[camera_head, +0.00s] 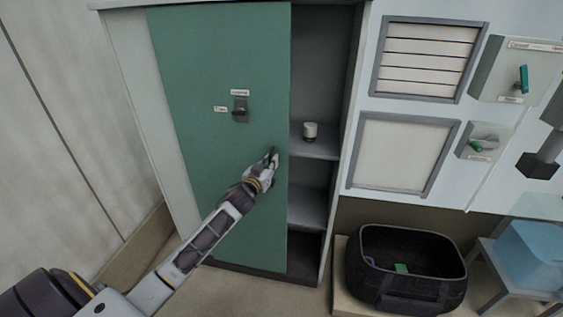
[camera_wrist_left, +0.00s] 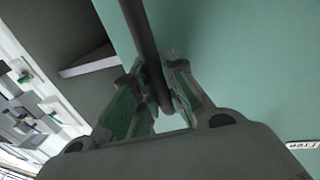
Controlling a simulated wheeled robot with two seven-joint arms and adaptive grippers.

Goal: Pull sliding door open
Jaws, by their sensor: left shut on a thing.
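The green sliding door (camera_head: 222,60) covers the left part of a tall cabinet. The right part of the cabinet is uncovered and shows shelves. My left gripper (camera_head: 271,160) is at the door's right edge, about mid-height, in the head view. In the left wrist view my left gripper (camera_wrist_left: 158,100) is shut around a dark vertical handle bar (camera_wrist_left: 141,30) on the door (camera_wrist_left: 230,50). In the head view the gripper mostly hides the handle. My right gripper is not in view.
A small white cup-like item (camera_head: 310,131) stands on a cabinet shelf (camera_head: 315,148). A dark knob (camera_head: 240,112) with labels is on the door. A black open bag (camera_head: 407,270) sits at the cabinet's lower right. A louvred panel (camera_head: 427,58) is on the right wall.

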